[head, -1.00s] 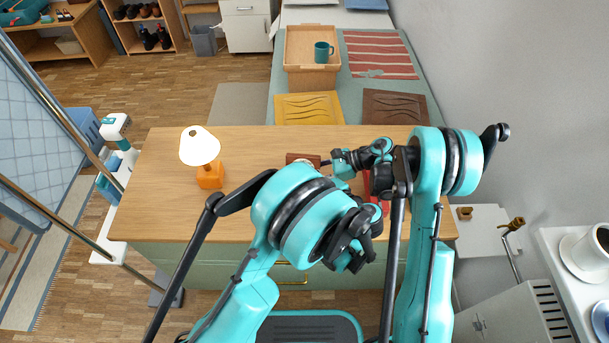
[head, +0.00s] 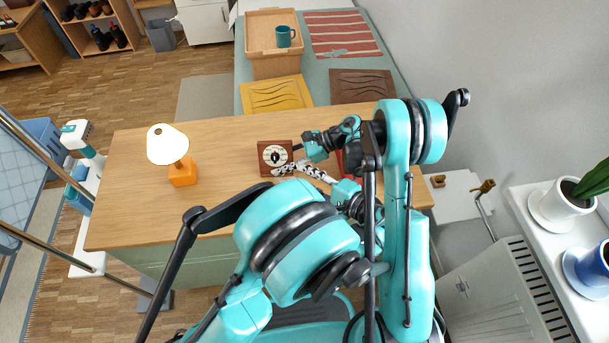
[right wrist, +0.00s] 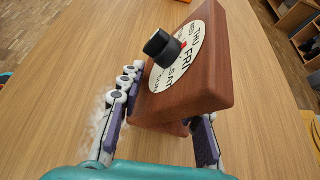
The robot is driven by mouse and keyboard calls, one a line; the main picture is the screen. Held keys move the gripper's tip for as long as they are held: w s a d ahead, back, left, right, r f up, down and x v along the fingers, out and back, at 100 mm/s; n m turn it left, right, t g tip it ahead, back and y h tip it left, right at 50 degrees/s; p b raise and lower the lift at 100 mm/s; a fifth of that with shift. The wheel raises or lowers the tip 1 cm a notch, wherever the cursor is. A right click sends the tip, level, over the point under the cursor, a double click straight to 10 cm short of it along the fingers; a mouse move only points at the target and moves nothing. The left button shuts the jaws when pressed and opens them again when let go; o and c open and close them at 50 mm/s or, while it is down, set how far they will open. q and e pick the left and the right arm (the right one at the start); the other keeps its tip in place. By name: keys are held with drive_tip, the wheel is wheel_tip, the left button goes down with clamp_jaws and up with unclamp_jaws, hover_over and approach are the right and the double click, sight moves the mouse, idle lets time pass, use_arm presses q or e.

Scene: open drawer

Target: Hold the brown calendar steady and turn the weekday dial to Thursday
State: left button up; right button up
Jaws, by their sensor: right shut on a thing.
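The brown calendar (head: 264,147) stands on the wooden desk, its round cream weekday dial facing the robot. In the right wrist view the calendar (right wrist: 215,70) shows the dial (right wrist: 172,75) with WED, THU, FRI, SAT and SUN. A black knob (right wrist: 160,48) sits at its centre, and a red mark beside it lies near THU and FRI; I cannot tell which it marks. My right gripper (head: 297,148), also in the right wrist view (right wrist: 165,115), is shut on the calendar from the right side. My left gripper (head: 283,169) is just in front of the calendar; its opening is unclear.
An orange lamp (head: 182,173) with a white shade stands left on the desk (head: 130,205). A red object (head: 340,160) is partly hidden behind my right arm. Desk between lamp and calendar is clear. A wooden tray (head: 262,45) with a teal mug (head: 285,37) lies beyond.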

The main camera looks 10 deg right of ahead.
drive_tip(key=shift+f, duration=0.15)
drive_tip(key=o, duration=1)
drive_tip(key=shift+w, duration=0.1)
drive_tip(key=shift+c, duration=0.2)
